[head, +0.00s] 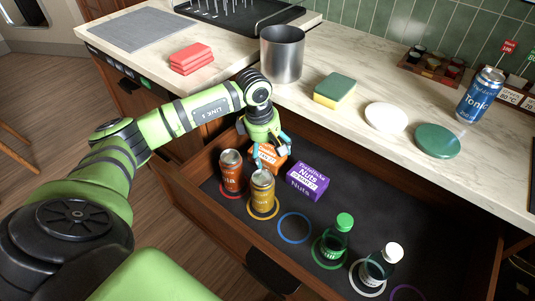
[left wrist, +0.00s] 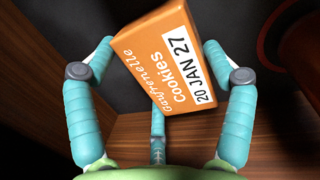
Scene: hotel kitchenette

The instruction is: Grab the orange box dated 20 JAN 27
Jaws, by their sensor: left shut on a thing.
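The orange box (head: 268,157) is in the open drawer, at its back left corner in the head view. My left gripper (head: 270,150) is shut on this box, reaching down from above. In the left wrist view its teal fingers (left wrist: 158,75) stand on both sides of the box, with another finger behind it. The box is tilted in that view. My right gripper is not in view.
In the drawer (head: 323,225), a purple nuts box (head: 307,181) lies right of the orange box. An orange-red can (head: 231,172) and a yellow can (head: 262,190) stand close in front. Green-capped (head: 334,240) and white-capped (head: 382,263) bottles stand further right. A metal canister (head: 282,55) is on the counter behind.

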